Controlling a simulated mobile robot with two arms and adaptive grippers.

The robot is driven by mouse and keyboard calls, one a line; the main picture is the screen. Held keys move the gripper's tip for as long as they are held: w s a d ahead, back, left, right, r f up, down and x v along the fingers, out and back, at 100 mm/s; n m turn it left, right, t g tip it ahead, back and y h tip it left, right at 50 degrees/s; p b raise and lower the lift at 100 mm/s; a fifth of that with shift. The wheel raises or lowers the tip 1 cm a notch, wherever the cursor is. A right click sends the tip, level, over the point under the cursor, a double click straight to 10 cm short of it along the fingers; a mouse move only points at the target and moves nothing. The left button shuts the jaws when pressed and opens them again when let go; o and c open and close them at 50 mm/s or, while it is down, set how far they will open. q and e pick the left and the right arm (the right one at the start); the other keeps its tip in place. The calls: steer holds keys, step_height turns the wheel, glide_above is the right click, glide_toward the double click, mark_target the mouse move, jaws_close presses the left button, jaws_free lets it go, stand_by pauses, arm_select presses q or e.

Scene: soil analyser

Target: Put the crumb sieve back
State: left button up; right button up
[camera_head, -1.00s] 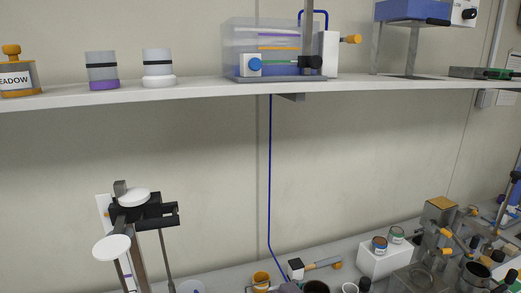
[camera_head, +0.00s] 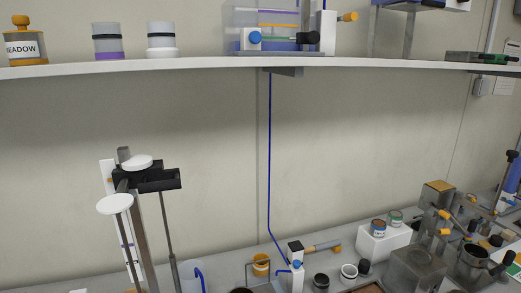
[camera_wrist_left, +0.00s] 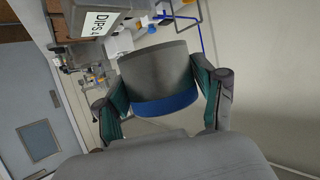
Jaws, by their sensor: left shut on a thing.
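My left gripper (camera_wrist_left: 163,104) shows in the left wrist view, its two green-padded fingers on either side of a grey cylinder with a blue band (camera_wrist_left: 155,75). It is shut on this cylinder, which looks like the crumb sieve; no label on it shows. Two similar cylinders stand on the shelf (camera_head: 200,66) in the head view: one with a purple base (camera_head: 107,42) and one with a white base (camera_head: 161,40). Neither of my grippers shows in the head view.
A MEADOW jar (camera_head: 26,45) stands at the shelf's left end. A clear box (camera_head: 272,20) stands right of the cylinders. A tall stand with white discs (camera_head: 138,180) rises below the shelf. The bench at right is crowded with cups and devices. A DIPS box (camera_wrist_left: 93,22) shows in the wrist view.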

arm_select(q)
steer(key=s+a+f+n+y+b, duration=0.1)
steer(key=s+a+n+y, duration=0.1)
steer(key=a, duration=0.5)
steer(key=s+a+f+n+t+y+b, duration=0.1)
steer(key=s+a+n+y+b, duration=0.1)
steer(key=a, duration=0.5)
steer(key=shift+s+a+n+t+y, duration=0.15)
steer(key=shift+s+n+t+y, duration=0.25)
steer(key=shift+s+y, duration=0.5)
steer(key=shift+s+a+r, duration=0.15)
steer(key=shift+a, duration=0.15)
